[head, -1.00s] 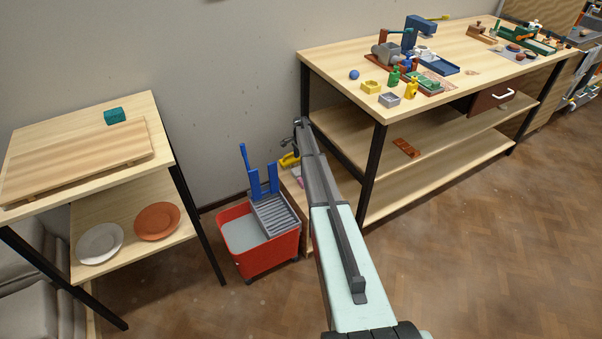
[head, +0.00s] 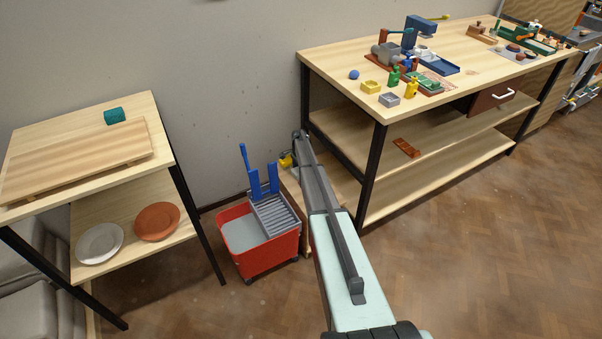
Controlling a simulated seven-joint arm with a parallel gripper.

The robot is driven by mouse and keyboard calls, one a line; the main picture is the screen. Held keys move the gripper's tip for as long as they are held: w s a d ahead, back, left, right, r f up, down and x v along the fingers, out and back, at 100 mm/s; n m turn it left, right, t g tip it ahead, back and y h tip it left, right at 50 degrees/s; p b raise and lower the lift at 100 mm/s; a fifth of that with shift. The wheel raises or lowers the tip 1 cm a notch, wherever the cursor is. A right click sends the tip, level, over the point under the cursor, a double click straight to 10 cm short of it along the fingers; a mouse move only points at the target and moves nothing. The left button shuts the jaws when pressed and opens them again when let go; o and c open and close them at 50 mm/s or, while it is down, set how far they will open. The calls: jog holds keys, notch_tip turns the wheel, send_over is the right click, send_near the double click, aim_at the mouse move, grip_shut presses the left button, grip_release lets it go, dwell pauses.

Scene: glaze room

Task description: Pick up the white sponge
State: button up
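I cannot make out a white sponge in the head view. My arm reaches from the bottom edge up to the low wooden stand beside the large workbench, and it hides much of that stand (head: 291,183). My gripper is out of sight behind my own arm, so its fingers and anything between them cannot be seen. A yellow object (head: 286,161) shows at the stand's back left, close to the far end of my arm.
A red mop bucket (head: 268,259) with a grey wringer stands left of the stand. The workbench (head: 345,57) at right holds many small tools. A table (head: 85,118) at left carries a wooden board and a teal roll. Plates lie on its shelf.

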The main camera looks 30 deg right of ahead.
jog(key=shift+r, duration=0.1)
jog(key=c, duration=0.6)
jog(key=shift+r, duration=0.15)
notch_tip(320, 180, up, 10)
jog(key=shift+f, duration=0.15)
